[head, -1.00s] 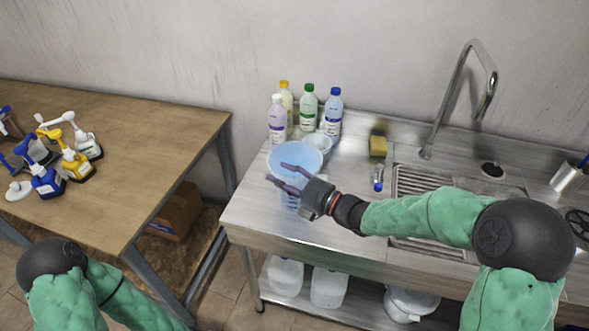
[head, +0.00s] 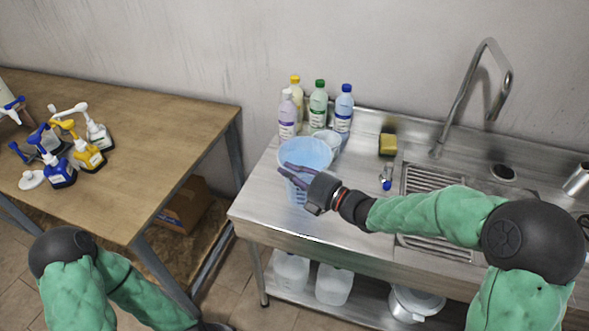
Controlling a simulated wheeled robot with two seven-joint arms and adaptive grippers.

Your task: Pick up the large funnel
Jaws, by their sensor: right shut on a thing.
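A wide translucent light-blue vessel, which I take for the large funnel (head: 309,150), stands on the left part of the steel counter. Its round mouth faces up, and its lower part shows only partly behind my gripper. My right gripper (head: 291,173) reaches in from the right and is shut on its near side, just below the rim. A smaller clear round piece (head: 329,137), perhaps a smaller funnel, stands close behind it. My left arm is low at the left; its gripper is not in view.
Several capped bottles (head: 318,104) stand behind the vessel by the wall. A yellow sponge (head: 388,145), a blue-tipped tap piece (head: 386,184), the sink and a tall faucet (head: 488,75) lie to the right.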

